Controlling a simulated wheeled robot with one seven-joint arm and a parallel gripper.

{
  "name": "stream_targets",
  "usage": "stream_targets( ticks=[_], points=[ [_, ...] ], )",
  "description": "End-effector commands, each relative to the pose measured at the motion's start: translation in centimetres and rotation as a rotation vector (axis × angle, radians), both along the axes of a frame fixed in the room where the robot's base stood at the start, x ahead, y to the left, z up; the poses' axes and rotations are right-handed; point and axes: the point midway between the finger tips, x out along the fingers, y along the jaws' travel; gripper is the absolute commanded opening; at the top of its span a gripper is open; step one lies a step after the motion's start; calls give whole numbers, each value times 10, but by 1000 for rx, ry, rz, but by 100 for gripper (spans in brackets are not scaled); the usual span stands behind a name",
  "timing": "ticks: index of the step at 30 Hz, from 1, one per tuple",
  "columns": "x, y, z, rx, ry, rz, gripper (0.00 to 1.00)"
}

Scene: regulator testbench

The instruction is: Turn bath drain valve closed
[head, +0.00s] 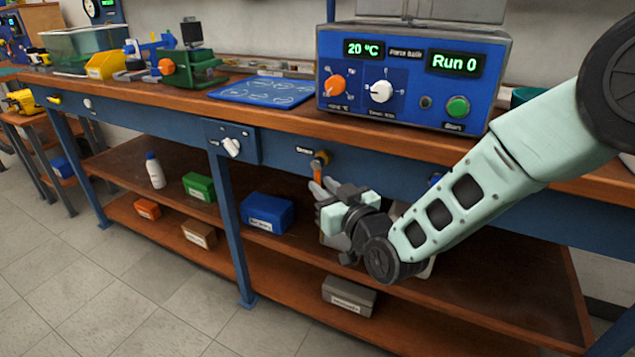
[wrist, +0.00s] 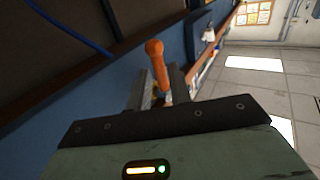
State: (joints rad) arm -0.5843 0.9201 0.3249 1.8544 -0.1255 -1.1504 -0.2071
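The drain valve is on the blue front rail under the bench top, with a brass-coloured body (head: 321,158) and an orange lever (head: 317,182). The lever hangs roughly downward in the head view. A small dark label, too small to read surely, is left of it. My gripper (head: 328,193) is at the lever's lower end. In the wrist view, the orange lever (wrist: 155,55) stands between the two fingers of my gripper (wrist: 160,88). The fingers are apart with the lever between them; whether both press on it cannot be told. The lever's lower end is partly hidden.
Above is the bench top with a blue control box (head: 412,80) reading 20 °C and Run 0. A white knob (head: 231,147) on a blue plate is to the left. A blue box (head: 267,212) and a grey box (head: 349,295) sit on the shelves below. The floor in front is clear.

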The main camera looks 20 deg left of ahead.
Motion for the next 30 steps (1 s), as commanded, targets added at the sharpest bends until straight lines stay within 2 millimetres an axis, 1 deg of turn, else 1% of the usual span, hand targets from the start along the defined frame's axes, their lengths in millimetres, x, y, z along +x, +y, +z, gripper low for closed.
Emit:
stream_targets(
  ticks=[3, 6, 10, 18, 20, 21, 30],
  points=[
    [11, 13, -1, 2, -1, -1, 21],
    [17, 20, 0, 1, -1, -1, 21],
    [20, 25, 0, 1, -1, -1, 21],
    [20, 25, 0, 0, 0, -1, 21],
    [20, 25, 0, 0, 0, -1, 4],
    [20, 25, 0, 0, 0, -1, 0],
    [20, 24, 2, -20, 3, 0, 0]
  ],
)
